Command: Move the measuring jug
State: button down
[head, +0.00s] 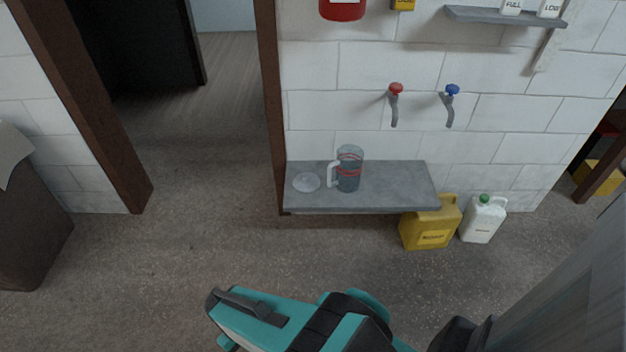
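The measuring jug (349,170) is clear grey with red bands and a pale handle on its left side. It stands upright on a grey wall shelf (400,185), left of the shelf's middle. A round, pale, flat disc (306,182) lies on the shelf just left of the jug. My arm, teal and black, reaches in from the bottom right, well in front of the shelf and apart from the jug. The end of my gripper (225,318) is low in the picture, and its fingertips cannot be made out clearly.
Red (396,90) and blue (452,91) taps stick out of the wall above the shelf. A yellow canister (430,228) and a white canister (483,220) stand on the floor at the shelf's right end. An open doorway lies to the left. The floor before the shelf is clear.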

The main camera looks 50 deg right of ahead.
aim_at(348, 164)
jog(key=i, duration=0.85)
jog(key=z, duration=0.05)
